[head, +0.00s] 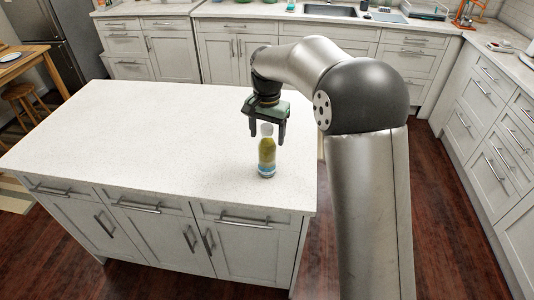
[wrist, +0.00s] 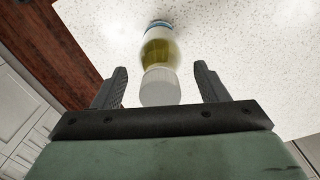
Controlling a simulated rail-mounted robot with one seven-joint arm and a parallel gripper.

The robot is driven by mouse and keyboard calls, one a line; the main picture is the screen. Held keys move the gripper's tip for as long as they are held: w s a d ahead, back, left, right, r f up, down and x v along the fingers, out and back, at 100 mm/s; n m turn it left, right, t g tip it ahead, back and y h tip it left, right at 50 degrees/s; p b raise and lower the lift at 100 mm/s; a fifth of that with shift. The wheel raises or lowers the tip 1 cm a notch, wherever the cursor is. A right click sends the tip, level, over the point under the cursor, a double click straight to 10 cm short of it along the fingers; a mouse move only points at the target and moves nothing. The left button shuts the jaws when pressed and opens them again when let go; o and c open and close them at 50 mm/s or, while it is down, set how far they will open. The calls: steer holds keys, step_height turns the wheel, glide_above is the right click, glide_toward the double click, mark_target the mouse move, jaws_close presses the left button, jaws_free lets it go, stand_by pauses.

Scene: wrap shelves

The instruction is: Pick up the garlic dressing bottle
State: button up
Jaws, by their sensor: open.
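The garlic dressing bottle (head: 267,155) stands upright on the white island counter, near its right front part. It has a white cap, yellow-green contents and a blue and white lower label. In the wrist view the bottle (wrist: 159,48) shows from above, cap toward me, centred between the fingers. My gripper (head: 267,134) is open above the bottle, with its fingers at about cap height on either side. In the wrist view my gripper (wrist: 162,85) has both fingers apart from the cap, with gaps at left and right. The bottle's print is too small to read.
The island counter (head: 130,130) is otherwise bare, with wide free room to the left of the bottle. Its right edge is close to the bottle, with dark wood floor (head: 450,230) beyond. Back counters with a sink (head: 330,10) are far off.

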steer(key=c, duration=1.3)
steer(key=shift+s, duration=0.1)
jaws_close()
steer(key=shift+f, duration=0.1)
